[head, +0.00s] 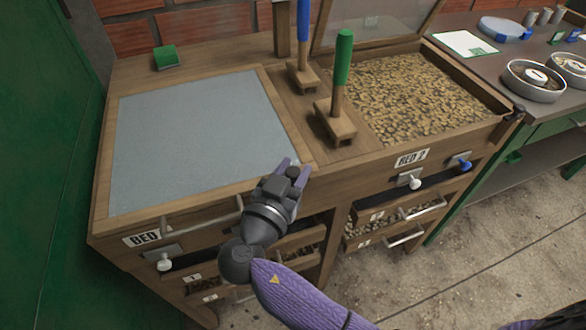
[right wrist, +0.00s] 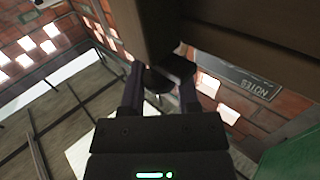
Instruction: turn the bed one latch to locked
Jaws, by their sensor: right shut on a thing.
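Bed one is the left bed, with a grey panel (head: 195,135) lying flat in its wooden frame and a BED label (head: 143,238) on its front. My right gripper (head: 292,168) is at the front right corner of this panel. In the right wrist view its two fingers (right wrist: 161,88) are shut on a small dark piece, which looks like the bed one latch (right wrist: 178,66), beside a brown wooden edge. The gripper hides the latch in the head view, and I cannot tell its turn position. My left gripper is not in view.
Bed two (head: 415,95) on the right is open and full of beans, its lid (head: 375,22) raised. A green-handled tamper (head: 341,75) and a blue-handled one (head: 303,35) stand between the beds. A green block (head: 166,57) lies at the back left.

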